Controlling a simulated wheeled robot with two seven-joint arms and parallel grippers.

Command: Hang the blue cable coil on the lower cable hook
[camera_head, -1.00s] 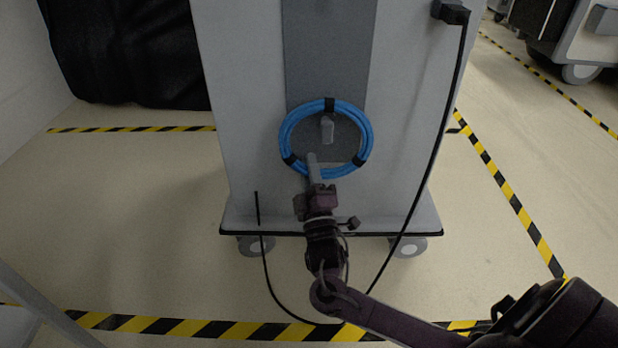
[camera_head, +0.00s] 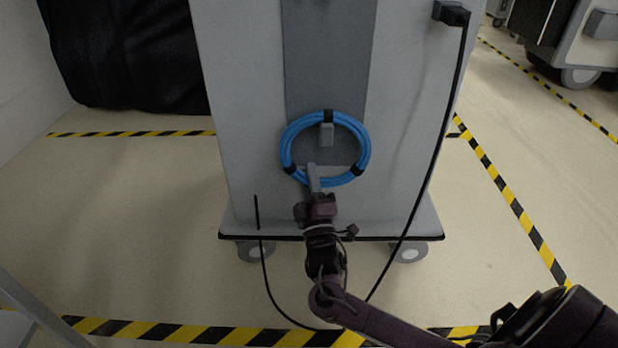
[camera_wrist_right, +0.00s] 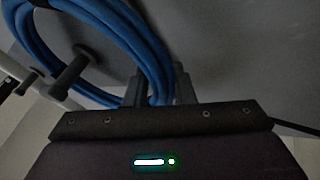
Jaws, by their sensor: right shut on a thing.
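The blue cable coil (camera_head: 286,146), bound with black straps, hangs upright in front of the cart's grey panel. My right gripper (camera_head: 313,176) is shut on the bottom of the coil. The right wrist view shows the coil (camera_wrist_right: 140,45) running down between the two fingers (camera_wrist_right: 158,92). A short grey hook (camera_head: 327,134) shows inside the ring, just below its top strap. I cannot tell whether the coil rests on it. A dark peg (camera_wrist_right: 70,74) shows within the loop in the right wrist view. My left gripper is not in view.
The pale cart (camera_head: 240,130) stands on casters. A black cable (camera_head: 435,160) hangs from a plug at its upper right and loops across the floor. A black-covered thing (camera_head: 125,55) stands at the back left. Yellow-black tape marks the floor; the floor left of the cart is clear.

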